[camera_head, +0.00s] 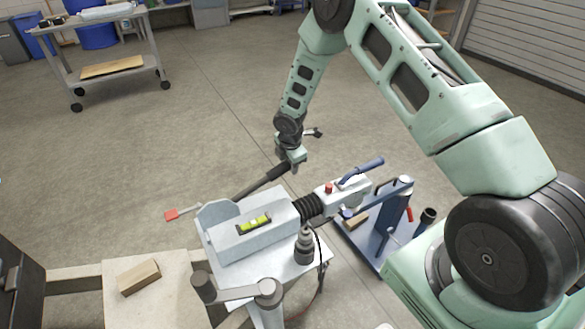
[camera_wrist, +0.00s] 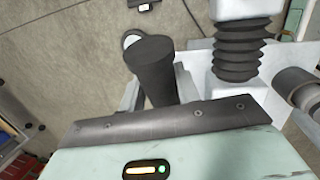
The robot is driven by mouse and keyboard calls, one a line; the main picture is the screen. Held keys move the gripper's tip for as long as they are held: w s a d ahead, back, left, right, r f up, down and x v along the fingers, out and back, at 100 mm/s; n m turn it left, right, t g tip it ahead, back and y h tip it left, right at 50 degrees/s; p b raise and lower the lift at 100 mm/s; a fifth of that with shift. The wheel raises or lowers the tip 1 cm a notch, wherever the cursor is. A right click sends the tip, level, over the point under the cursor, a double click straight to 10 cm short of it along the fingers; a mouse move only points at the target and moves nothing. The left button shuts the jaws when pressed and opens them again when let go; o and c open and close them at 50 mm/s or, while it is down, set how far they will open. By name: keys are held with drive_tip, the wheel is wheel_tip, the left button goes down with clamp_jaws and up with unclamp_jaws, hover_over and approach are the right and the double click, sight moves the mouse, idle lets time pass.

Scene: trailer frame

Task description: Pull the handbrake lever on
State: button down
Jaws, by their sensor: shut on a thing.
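The handbrake lever (camera_head: 258,184) is a dark bar rising from the grey drawbar housing (camera_head: 243,241) and sloping up to the right. My gripper (camera_head: 291,161) is shut on the lever's upper end. In the wrist view the lever's thick black grip (camera_wrist: 155,62) stands between the light fingers of my gripper (camera_wrist: 157,90). The lever's lower part is hidden in that view. The coupling head (camera_head: 343,192), with a blue handle (camera_head: 360,172), lies right of the black bellows (camera_head: 309,207). The bellows also show in the wrist view (camera_wrist: 238,48).
A spirit level (camera_head: 254,224) lies on the housing. A crank (camera_head: 236,292) and a dark upright fitting (camera_head: 304,246) stand in front. A blue stand (camera_head: 388,220) is at the right. A wooden block (camera_head: 139,277) lies at front left. The floor behind the lever is mostly clear.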

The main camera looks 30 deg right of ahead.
drive_tip(key=a+r+n+h+p, duration=0.1)
drive_tip(key=a+r+h+p, duration=0.4)
drive_tip(key=a+r, duration=0.9)
drive_tip(key=shift+a+r+h, duration=0.25)
drive_tip(key=shift+r+h, duration=1.1)
drive_tip(key=shift+h, duration=0.55)
drive_tip(key=c, duration=1)
unclamp_jaws()
drive_tip(key=shift+a, duration=0.1)
drive_tip(key=v, duration=1.7)
drive_tip(key=shift+s+a+b, duration=0.2)
drive_tip(key=shift+b, duration=0.1)
